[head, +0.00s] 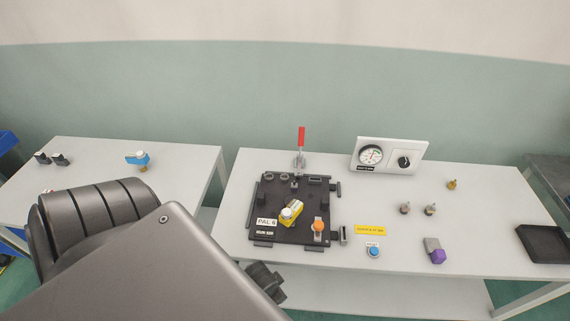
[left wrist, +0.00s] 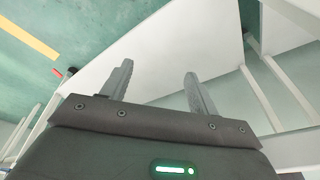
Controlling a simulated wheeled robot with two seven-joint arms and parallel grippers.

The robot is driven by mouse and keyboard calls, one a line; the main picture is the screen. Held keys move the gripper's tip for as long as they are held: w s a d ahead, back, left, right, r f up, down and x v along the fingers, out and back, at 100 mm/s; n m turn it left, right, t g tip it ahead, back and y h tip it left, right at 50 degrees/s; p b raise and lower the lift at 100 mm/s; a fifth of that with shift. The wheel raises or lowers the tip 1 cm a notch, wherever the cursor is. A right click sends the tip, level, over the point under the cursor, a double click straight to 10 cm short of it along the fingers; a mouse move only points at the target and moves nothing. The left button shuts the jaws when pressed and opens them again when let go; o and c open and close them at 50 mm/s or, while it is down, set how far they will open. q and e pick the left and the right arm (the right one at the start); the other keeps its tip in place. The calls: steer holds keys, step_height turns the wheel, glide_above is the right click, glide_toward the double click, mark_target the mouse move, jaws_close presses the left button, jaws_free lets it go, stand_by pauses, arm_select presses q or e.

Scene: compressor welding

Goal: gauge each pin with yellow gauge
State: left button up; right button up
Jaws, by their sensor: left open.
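A yellow block with a white round top (head: 290,212), perhaps the yellow gauge, lies tilted on the black fixture plate (head: 262,195) labelled PAL 6. Small pin-like parts stand on the table to the right: a reddish-grey one (head: 405,208), a grey one (head: 430,209) and a brass-coloured one (head: 451,184). I cannot tell which parts are the pins to gauge. My left gripper (left wrist: 160,85) is open and empty in the left wrist view, with pale table surfaces beyond its fingers. In the head view, my arm covers the lower left. My right gripper is not in view.
The fixture has a red-handled clamp (head: 301,138) and an orange knob (head: 318,226). A dial panel (head: 388,155), blue button (head: 374,251), purple-ended part (head: 438,256) and black tray (head: 546,244) share the table. A blue-topped part (head: 137,160) stands on the left table.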

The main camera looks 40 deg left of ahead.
arm_select(q)
steer(key=w+p+v, duration=0.2)
steer(key=v, duration=0.6)
steer(key=w+r+p+v, duration=0.1)
steer(key=w+p+v, duration=0.1)
steer(key=v, duration=0.6)
steer(key=n+t+p, duration=0.1)
steer(key=n+t, duration=0.1)
steer(key=n, duration=0.1)
glide_toward(292, 211)
steer(key=shift+a+x, duration=0.2)
steer(key=shift+x, duration=0.95)
steer(key=shift+w+r, duration=0.15)
steer(key=shift+r, duration=0.15)
steer(key=shift+w+f, duration=0.2)
steer(key=shift+f, duration=0.35)
steer(key=b+x, duration=0.2)
steer(key=x, duration=0.7)
steer(key=shift+a+f, duration=0.1)
steer(key=shift+a, duration=0.1)
steer(key=shift+w+f+b, duration=0.1)
steer(key=shift+f+b, duration=0.2)
steer(key=shift+f, duration=0.05)
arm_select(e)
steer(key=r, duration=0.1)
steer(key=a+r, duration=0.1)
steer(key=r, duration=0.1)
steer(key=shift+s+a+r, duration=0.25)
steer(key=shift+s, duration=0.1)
